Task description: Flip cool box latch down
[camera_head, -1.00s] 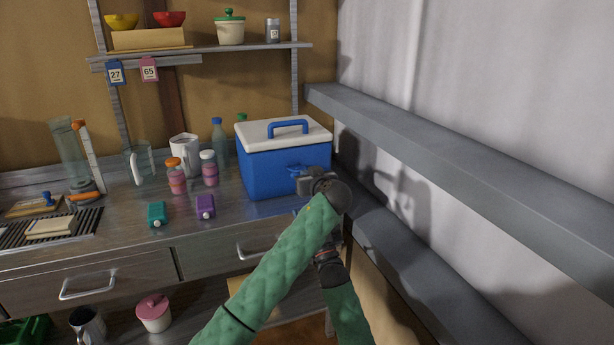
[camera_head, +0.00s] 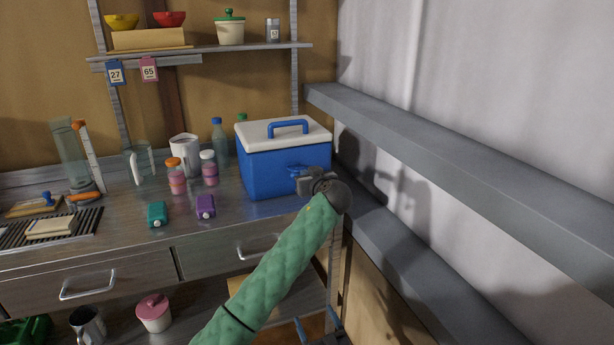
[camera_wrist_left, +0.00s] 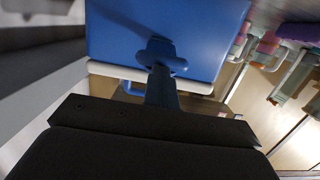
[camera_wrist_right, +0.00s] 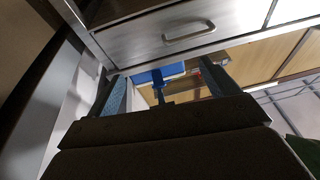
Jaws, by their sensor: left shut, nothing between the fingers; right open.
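The cool box (camera_head: 265,170) is blue with a white lid (camera_head: 270,133) and a blue handle; it stands on the counter at the back right. Its blue latch (camera_head: 297,170) is on the front, partly hidden by my left gripper (camera_head: 305,184). In the left wrist view the latch (camera_wrist_left: 158,48) shows on the blue front beside the white lid rim. My left gripper (camera_wrist_left: 162,75) is shut and empty, its tips at the latch; I cannot tell whether they touch. My right gripper (camera_wrist_right: 165,85) is open and empty, low in front of the counter.
A purple box (camera_head: 205,206), a teal box (camera_head: 157,213) and jars stand left of the cool box. Grey ledges (camera_head: 450,145) run along the right wall. Drawers (camera_head: 90,285) are below the counter; a drawer handle (camera_wrist_right: 190,32) shows ahead of my right gripper.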

